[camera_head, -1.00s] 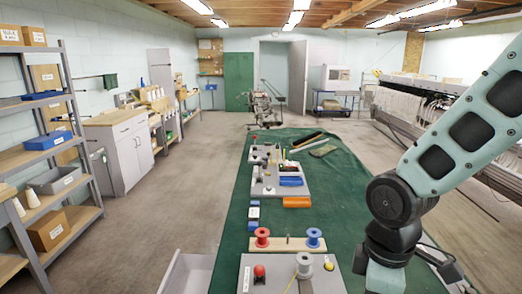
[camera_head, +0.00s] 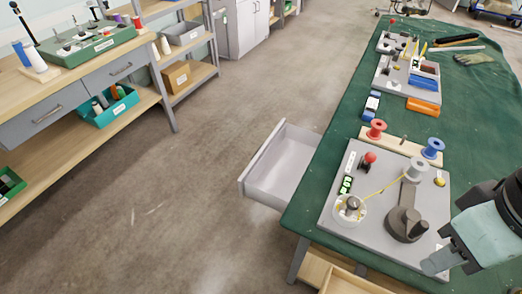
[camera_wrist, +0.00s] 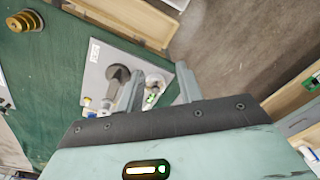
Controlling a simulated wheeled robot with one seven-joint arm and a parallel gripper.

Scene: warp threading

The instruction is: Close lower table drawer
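A pale grey drawer (camera_head: 262,170) stands pulled out and empty from the left side of the green-covered table (camera_head: 335,125) in the head view. A wooden drawer or tray (camera_head: 345,284) shows lower, below the table's near edge, cut by the frame. A wooden box-like part (camera_wrist: 125,20) also shows at the top of the wrist view. I cannot tell which is the lower drawer. My gripper (camera_head: 436,262) is at the table's near right corner, away from the grey drawer. In the wrist view my gripper (camera_wrist: 159,72) has its two fingers apart with nothing between them.
A grey board (camera_head: 345,205) with spools, a red knob and a dark lever part lies on the table near my gripper. A workbench (camera_head: 75,85) with bins stands at the left. The floor (camera_head: 190,190) between bench and table is clear.

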